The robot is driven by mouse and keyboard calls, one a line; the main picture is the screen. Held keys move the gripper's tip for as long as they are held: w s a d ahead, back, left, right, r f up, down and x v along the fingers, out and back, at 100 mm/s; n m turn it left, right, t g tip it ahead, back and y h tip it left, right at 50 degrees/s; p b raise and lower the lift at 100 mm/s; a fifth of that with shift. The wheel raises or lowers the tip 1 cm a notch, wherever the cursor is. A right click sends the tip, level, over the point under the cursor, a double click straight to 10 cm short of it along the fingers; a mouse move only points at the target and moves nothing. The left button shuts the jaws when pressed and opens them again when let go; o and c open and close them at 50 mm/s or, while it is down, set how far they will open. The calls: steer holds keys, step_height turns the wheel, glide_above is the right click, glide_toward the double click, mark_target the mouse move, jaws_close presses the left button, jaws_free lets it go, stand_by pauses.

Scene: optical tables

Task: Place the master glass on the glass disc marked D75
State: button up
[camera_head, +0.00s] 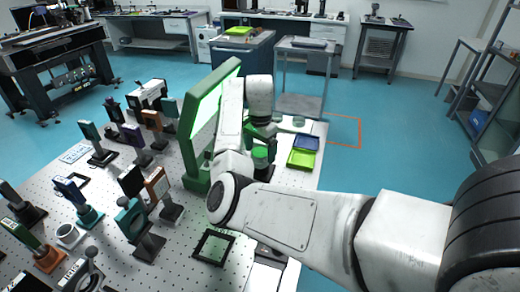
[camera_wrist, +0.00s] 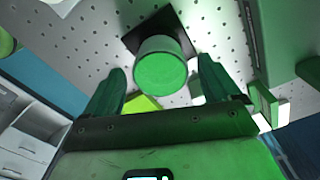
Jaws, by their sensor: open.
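A round-topped green-lit piece (camera_wrist: 160,68), which may be the master glass, sits on a dark square base (camera_wrist: 188,44) on the perforated table. In the head view this piece (camera_head: 261,153) stands just below my gripper (camera_head: 262,142). In the wrist view my gripper (camera_wrist: 161,74) is open, with one finger on each side of the piece and visible gaps between. A small pale green disc (camera_head: 298,121) lies near the far table edge. I cannot read any D75 mark, and I cannot tell which disc bears it.
A tall bright green-framed panel (camera_head: 207,110) stands left of my arm. A blue tray (camera_head: 307,143) and a yellow-green tray (camera_head: 301,159) lie to the right. Several optical mounts crowd the left of the table. A black square frame (camera_head: 213,247) lies nearer.

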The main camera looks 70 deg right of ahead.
mark_target(260, 152)
step_height(260, 152, up, 12)
steer(key=shift+r, duration=0.15)
stand_by(0.4)
